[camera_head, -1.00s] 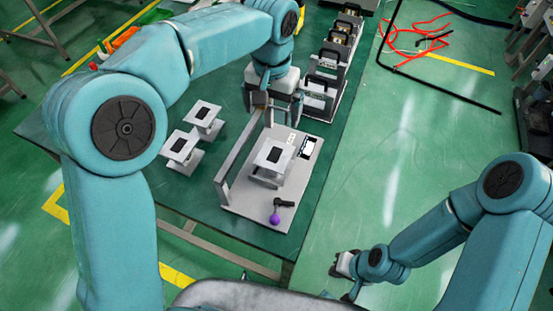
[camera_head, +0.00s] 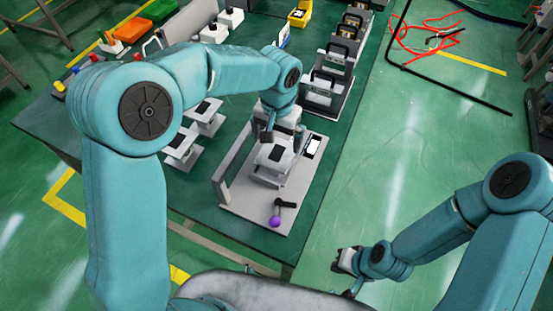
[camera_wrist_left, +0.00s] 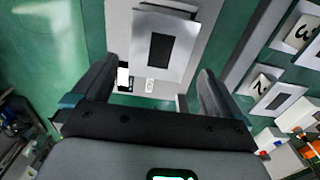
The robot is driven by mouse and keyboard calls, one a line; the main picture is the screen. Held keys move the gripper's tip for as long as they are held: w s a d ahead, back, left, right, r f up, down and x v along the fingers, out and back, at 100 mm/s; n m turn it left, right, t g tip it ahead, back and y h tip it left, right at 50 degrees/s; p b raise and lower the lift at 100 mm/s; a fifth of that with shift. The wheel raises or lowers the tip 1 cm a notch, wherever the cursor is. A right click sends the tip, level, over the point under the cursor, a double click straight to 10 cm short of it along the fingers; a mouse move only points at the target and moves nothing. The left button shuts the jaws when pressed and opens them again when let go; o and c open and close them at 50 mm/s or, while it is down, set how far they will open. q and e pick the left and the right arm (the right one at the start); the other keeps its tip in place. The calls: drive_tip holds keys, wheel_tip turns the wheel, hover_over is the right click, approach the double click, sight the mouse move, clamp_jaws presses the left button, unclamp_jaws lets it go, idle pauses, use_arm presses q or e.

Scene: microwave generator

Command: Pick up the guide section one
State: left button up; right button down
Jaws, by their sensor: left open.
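A pale metal guide section with a dark rectangle on top, which I take as guide section one (camera_head: 274,158), stands on a light base plate (camera_head: 247,207). It also shows in the left wrist view (camera_wrist_left: 160,45), where its number cannot be read. My left gripper (camera_head: 282,138) is open just above and behind it. In the left wrist view the two fingers (camera_wrist_left: 155,88) are spread wide, one on each side of its near end, with nothing held. My right gripper (camera_head: 348,260) is low at the right, away from the table; its jaws are too small to read.
Two similar pale guide sections (camera_head: 181,147) stand left of the base plate; tags 2 (camera_wrist_left: 262,87) and 3 (camera_wrist_left: 303,33) show in the wrist view. A low wall (camera_head: 233,166) edges the plate. A purple-knobbed lever (camera_head: 275,220) is at its front. Dark-framed units (camera_head: 330,75) stand behind.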

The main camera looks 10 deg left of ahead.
sight(277, 153)
use_arm(q)
wheel_tip(277, 153, down, 4)
drive_tip(key=shift+f+p, duration=0.1)
drive_tip(key=shift+p, duration=0.3)
drive_tip(key=shift+s+f, duration=0.15)
drive_tip(key=shift+f, duration=0.4)
drive_tip(key=shift+f+b, duration=0.25)
drive_tip(key=shift+b, duration=0.05)
drive_tip(key=c, duration=1.6)
drive_tip(key=shift+o, duration=0.2)
drive_tip(key=shift+r, duration=0.1)
